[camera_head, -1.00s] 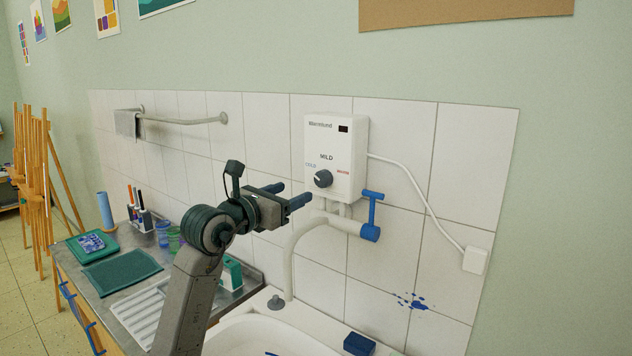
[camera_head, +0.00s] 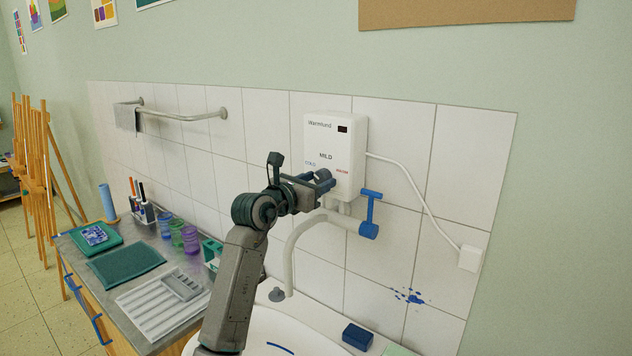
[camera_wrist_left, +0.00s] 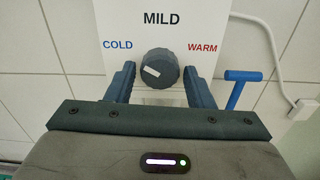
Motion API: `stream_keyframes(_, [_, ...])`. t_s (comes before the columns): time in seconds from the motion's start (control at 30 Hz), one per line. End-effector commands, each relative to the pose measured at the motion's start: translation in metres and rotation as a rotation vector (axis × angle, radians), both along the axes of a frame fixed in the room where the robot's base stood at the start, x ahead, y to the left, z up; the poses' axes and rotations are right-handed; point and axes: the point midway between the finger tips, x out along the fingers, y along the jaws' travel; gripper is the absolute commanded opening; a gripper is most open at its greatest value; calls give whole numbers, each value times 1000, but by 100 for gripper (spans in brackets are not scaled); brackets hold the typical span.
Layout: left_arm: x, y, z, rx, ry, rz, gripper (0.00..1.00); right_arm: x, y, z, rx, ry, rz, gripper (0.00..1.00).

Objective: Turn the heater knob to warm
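The white wall heater (camera_head: 349,150) hangs on the tiles, with MILD at the top, COLD at left and WARM at right. Its dark round knob (camera_wrist_left: 160,68) shows in the left wrist view, its white mark on the left side toward COLD. My left gripper (camera_head: 326,181) is in front of the heater's lower part and hides the knob in the head view. In the left wrist view the gripper (camera_wrist_left: 159,84) is open, one finger on each side of the knob, with visible gaps. Whether the fingertips reach knob depth is unclear. My right gripper is not in view.
A grey spout and a blue tap handle (camera_head: 371,213) sit just below and right of the heater. A white cable (camera_head: 412,193) runs to a wall box (camera_head: 469,258). The sink (camera_head: 300,343) is below. Jars and a drying rack stand on the left counter (camera_head: 78,254).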

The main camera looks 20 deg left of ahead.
Motion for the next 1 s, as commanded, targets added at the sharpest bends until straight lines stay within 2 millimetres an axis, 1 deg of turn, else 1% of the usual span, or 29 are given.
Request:
stream_keyframes(0.03, [0, 0, 0, 0, 0, 0, 38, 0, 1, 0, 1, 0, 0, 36])
stream_keyframes(0.13, [0, 0, 0, 0, 0, 0, 18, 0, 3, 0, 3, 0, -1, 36])
stream_keyframes(0.17, [0, 0, 0, 0, 0, 0, 15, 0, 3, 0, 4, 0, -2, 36])
stream_keyframes(0.37, [0, 0, -1, 8, -3, 0, 15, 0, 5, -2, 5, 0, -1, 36])
stream_keyframes(0.57, [0, 0, -2, 68, -26, 0, 15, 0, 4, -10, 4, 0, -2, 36])
stream_keyframes(0.77, [0, 0, -4, 197, -73, 0, 15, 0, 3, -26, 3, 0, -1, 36])
stream_keyframes(1.0, [0, 1, -4, 406, -149, 1, 15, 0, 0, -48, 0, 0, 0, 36])
